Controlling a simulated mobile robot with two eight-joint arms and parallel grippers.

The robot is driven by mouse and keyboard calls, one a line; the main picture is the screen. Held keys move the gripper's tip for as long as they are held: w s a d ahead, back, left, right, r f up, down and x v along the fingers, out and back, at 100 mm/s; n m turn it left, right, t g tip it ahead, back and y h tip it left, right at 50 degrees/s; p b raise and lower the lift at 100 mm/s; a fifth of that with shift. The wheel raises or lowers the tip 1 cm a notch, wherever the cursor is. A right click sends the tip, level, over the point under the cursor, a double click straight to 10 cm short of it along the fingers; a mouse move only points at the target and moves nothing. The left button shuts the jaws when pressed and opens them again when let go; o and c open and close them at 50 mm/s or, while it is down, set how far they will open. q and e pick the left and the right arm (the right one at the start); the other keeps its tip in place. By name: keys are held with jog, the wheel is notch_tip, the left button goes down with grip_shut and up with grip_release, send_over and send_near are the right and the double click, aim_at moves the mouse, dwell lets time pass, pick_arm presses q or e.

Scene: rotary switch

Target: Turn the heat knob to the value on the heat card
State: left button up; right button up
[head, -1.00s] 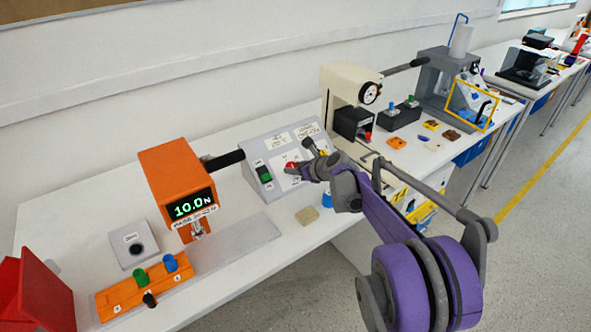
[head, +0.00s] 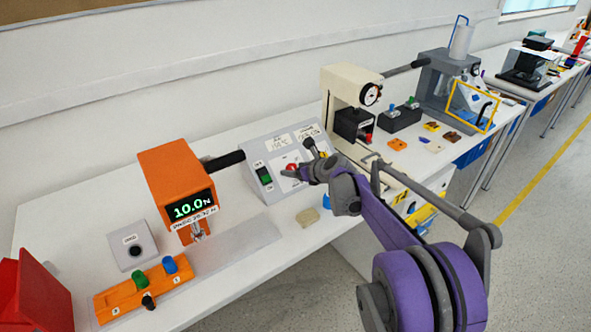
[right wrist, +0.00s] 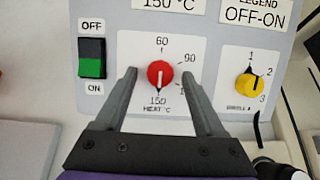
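The red heat knob (right wrist: 160,75) sits on a white dial plate marked 60, 90 and 150, with one number partly hidden. Its white line points down toward 150. The heat card (right wrist: 168,4) above it reads 150 °C; its top is cut off. In the head view the knob (head: 292,167) shows small beside my gripper. My right gripper (right wrist: 159,73) is open, one finger left and one right of the knob, with gaps visible on both sides. My left gripper is not in view.
On the same sloped grey panel are a green on-off switch (right wrist: 92,58) and a yellow knob (right wrist: 249,83). An orange force gauge (head: 178,178) stands to the left, and a cream press (head: 345,84) stands behind my right arm.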

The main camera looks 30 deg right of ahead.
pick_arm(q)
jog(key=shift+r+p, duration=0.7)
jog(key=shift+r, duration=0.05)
pick_arm(e)
jog(key=v, duration=1)
jog(key=shift+s+r, duration=0.25)
jog(key=shift+s, duration=0.1)
jog(key=s+a+r+n+g+y+p, duration=0.1)
jog(key=s+a+n+g+p, duration=0.35)
jog(key=s+a+n, duration=0.85)
pick_arm(q)
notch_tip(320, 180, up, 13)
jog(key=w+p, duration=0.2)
jog(key=p, duration=0.5)
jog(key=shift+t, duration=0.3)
pick_arm(e)
jog(key=s+a+f+n+h, duration=0.1)
jog(key=s+a+n, duration=0.3)
jog(key=s+n, duration=0.3)
jog(key=s+a+f+n+g, duration=0.1)
jog(key=s+a+n, duration=0.3)
jog(key=s+n, duration=0.4)
jog(key=shift+s+n+h, duration=0.15)
jog(key=shift+n+h, duration=0.25)
jog(key=shift+n, duration=3.3)
